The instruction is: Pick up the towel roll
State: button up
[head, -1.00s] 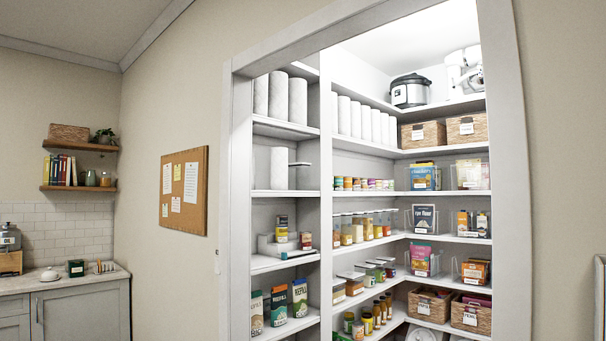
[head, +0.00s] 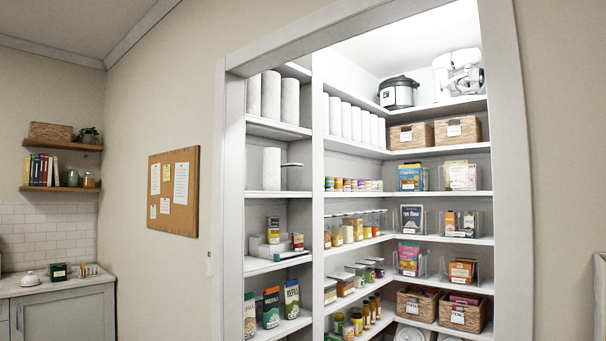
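White towel rolls stand upright in the pantry. Several stand on the upper left shelf, one of them a tall roll (head: 290,101) at that shelf's right end. A single towel roll (head: 271,169) stands on the left shelf below, with a clear container (head: 291,177) just to its right. A row of several more towel rolls (head: 346,121) stands on the upper shelf further in. I cannot tell which roll the task means. My gripper is not in view.
The white pantry door frame (head: 231,200) borders the shelves on the left. Cans, jars, boxes and wicker baskets (head: 411,136) fill the other shelves. A cork board (head: 174,191) hangs on the left wall. A counter (head: 60,288) stands at far left.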

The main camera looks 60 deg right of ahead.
aim_at(271, 155)
jog(key=k, duration=0.2)
jog(key=z, duration=2)
jog(key=k, duration=0.95)
jog(key=u, duration=0.15)
jog(key=i, duration=0.75)
